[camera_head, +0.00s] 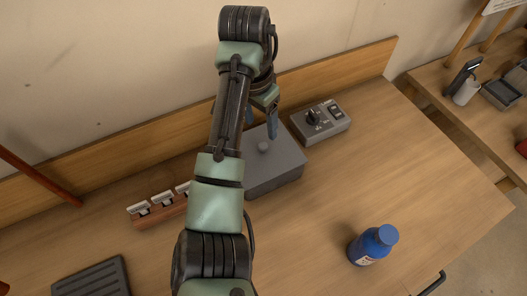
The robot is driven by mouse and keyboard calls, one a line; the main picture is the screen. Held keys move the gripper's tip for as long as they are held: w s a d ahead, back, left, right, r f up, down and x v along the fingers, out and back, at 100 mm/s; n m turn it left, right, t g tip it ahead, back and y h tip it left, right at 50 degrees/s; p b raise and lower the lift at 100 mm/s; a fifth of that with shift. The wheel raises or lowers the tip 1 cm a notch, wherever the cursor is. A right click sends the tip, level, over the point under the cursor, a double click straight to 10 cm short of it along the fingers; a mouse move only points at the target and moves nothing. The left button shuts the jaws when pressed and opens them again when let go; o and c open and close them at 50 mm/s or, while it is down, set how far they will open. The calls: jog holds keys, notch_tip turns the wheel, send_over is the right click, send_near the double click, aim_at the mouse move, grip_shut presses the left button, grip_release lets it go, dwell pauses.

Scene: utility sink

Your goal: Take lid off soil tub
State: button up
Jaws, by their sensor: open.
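A dark grey square tub (275,181) stands on the wooden worktop near the back. A flat grey lid (284,150) with a small round knob (264,147) covers its top. My gripper (272,130) points down above the rear part of the lid, behind the knob in the picture. I cannot tell whether the fingertips touch the lid. My arm hides the left part of the tub and lid.
A grey control box (321,122) with a dial sits right of the tub. A wooden holder with white tags (163,208) is left. A blue bottle (372,246) stands front right, and a dark ribbed tray (93,280) front left.

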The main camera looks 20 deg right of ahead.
aim_at(263, 145)
jog(key=f, duration=0.2)
jog(key=f+p, duration=0.1)
jog(key=f, duration=0.5)
jog(key=shift+w+d+p, duration=0.2)
jog(key=shift+d+p, duration=0.05)
jog(key=shift+p, duration=0.05)
grip_shut()
